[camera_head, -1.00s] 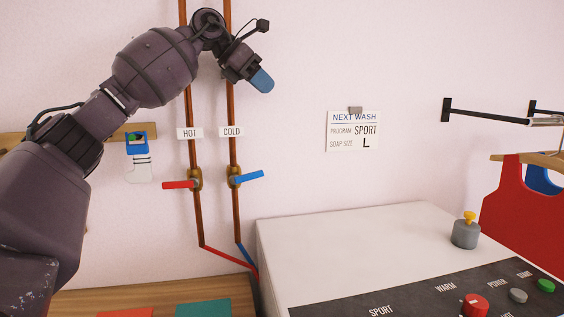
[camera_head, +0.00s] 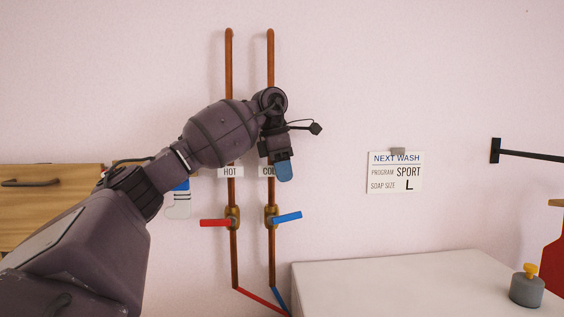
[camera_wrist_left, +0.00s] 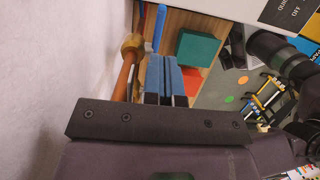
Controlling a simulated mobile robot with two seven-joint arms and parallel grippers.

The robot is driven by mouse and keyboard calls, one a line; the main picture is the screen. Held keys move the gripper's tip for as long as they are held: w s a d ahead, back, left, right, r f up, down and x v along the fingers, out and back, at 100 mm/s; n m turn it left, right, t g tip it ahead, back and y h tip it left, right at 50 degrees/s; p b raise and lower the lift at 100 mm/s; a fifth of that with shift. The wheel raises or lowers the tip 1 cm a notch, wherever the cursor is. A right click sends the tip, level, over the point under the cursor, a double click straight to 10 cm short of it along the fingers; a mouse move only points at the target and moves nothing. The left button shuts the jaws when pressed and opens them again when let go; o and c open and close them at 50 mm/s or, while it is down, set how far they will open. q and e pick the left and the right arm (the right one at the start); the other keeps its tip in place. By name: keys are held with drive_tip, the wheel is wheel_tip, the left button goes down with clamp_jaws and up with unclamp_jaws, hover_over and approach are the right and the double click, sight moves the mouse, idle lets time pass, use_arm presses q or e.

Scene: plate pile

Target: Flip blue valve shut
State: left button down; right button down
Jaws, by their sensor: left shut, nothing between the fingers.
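The blue valve handle (camera_head: 288,217) juts right from the brass valve body (camera_head: 271,217) on the cold-water pipe (camera_head: 271,70), tilted slightly up at its free end. My left gripper (camera_head: 284,172) is just above the handle in the head view, pointing down, with its blue fingers together and empty. A gap shows between fingertips and handle. In the left wrist view the fingers (camera_wrist_left: 166,80) are side by side, with the blue handle (camera_wrist_left: 159,27) beyond their tips and the copper pipe (camera_wrist_left: 125,75) to their left. The COLD label is partly hidden by the gripper. My right gripper is not visible.
The hot pipe (camera_head: 229,70) with its red handle (camera_head: 215,223) runs close on the left. A white machine top (camera_head: 390,285) stands lower right, with a grey knob-topped object (camera_head: 527,290) on it. A wash note (camera_head: 395,172) hangs on the wall.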

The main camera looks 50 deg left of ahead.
sight(295, 213)
use_arm(q)
drive_tip(key=x, duration=0.6)
drive_tip(key=shift+w+f, duration=0.15)
drive_tip(key=shift+f, duration=0.2)
drive_tip(key=shift+w+d+f, duration=0.1)
drive_tip(key=shift+d+f, duration=0.05)
drive_tip(key=shift+f, duration=0.45)
drive_tip(key=shift+x, duration=0.8)
drive_tip(key=shift+d+f, duration=0.2)
drive_tip(key=shift+f, duration=0.35)
drive_tip(key=shift+r, duration=0.5)
drive_tip(key=shift+w+d+r+p, duration=0.1)
drive_tip(key=shift+w+r+p, duration=0.15)
drive_tip(key=shift+r+p, duration=0.1)
